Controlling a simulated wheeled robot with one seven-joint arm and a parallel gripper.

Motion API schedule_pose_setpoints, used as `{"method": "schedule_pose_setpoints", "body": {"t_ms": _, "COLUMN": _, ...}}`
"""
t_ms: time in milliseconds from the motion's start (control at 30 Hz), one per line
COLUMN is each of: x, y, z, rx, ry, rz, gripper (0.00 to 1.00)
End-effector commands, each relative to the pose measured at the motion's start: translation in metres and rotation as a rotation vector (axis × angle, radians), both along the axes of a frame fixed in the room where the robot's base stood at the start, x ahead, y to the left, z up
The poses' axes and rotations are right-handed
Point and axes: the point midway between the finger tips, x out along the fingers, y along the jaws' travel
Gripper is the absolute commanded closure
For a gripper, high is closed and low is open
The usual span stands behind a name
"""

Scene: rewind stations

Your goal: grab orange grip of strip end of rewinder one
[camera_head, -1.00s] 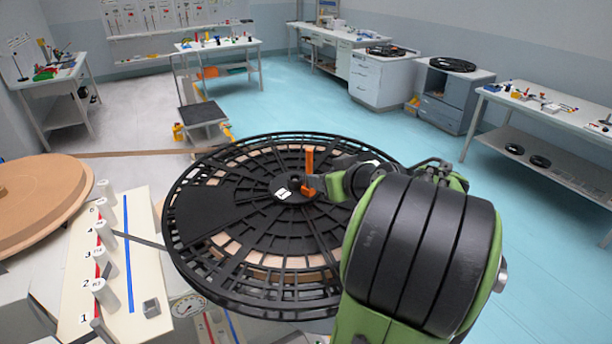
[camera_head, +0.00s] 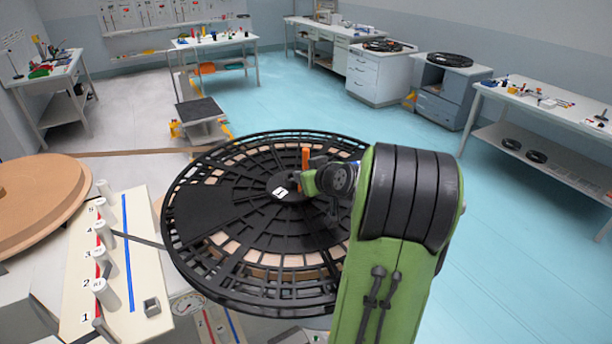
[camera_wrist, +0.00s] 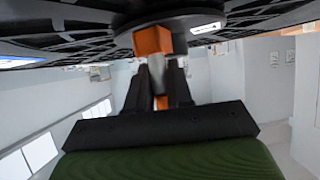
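The large black reel (camera_head: 218,205) lies level, with open spokes and pale brown material showing through it. An orange upright piece (camera_head: 305,158) stands near its hub; I cannot tell whether it is the strip-end grip. My gripper (camera_head: 308,180) is low over the hub beside this piece, largely hidden by my arm. In the wrist view, the dark fingers of my gripper (camera_wrist: 160,75) stand around a grey piece. An orange block (camera_wrist: 152,41) shows just beyond the fingertips, close under the reel, and a smaller orange patch shows between the fingers. Contact is unclear.
A cream panel (camera_head: 150,262) with numbered grey posts stands left of the reel, and a brown round roll (camera_head: 38,192) is at far left. A thin strip runs between roll and reel. Benches stand along the walls; the blue floor behind is open.

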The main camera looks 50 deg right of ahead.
Motion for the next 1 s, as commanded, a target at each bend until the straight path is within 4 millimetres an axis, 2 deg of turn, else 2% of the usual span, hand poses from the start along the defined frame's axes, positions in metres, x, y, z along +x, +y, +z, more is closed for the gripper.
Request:
{"method": "schedule_pose_setpoints", "body": {"t_ms": 33, "x": 0.0, "y": 0.0, "z": 0.0, "rx": 0.0, "ry": 0.001, "rz": 0.0, "gripper": 0.95}}
{"method": "schedule_pose_setpoints", "body": {"t_ms": 67, "x": 0.0, "y": 0.0, "z": 0.0, "rx": 0.0, "ry": 0.001, "rz": 0.0, "gripper": 1.0}}
{"method": "schedule_pose_setpoints", "body": {"t_ms": 367, "x": 0.0, "y": 0.0, "z": 0.002, "rx": -0.001, "ry": 0.0, "rz": 0.0, "gripper": 1.0}}
{"method": "schedule_pose_setpoints", "body": {"t_ms": 467, "x": 0.0, "y": 0.0, "z": 0.017, "rx": -0.005, "ry": -0.003, "rz": 0.001, "gripper": 1.0}}
{"method": "schedule_pose_setpoints", "body": {"t_ms": 733, "x": 0.0, "y": -0.001, "z": 0.083, "rx": -0.006, "ry": -0.002, "rz": 0.001, "gripper": 1.0}}
{"method": "schedule_pose_setpoints", "body": {"t_ms": 867, "x": 0.0, "y": 0.0, "z": 0.099, "rx": -0.002, "ry": -0.001, "rz": 0.002, "gripper": 1.0}}
{"method": "schedule_pose_setpoints", "body": {"t_ms": 1000, "x": 0.0, "y": 0.0, "z": 0.101, "rx": 0.0, "ry": 0.0, "rz": 0.001, "gripper": 1.0}}
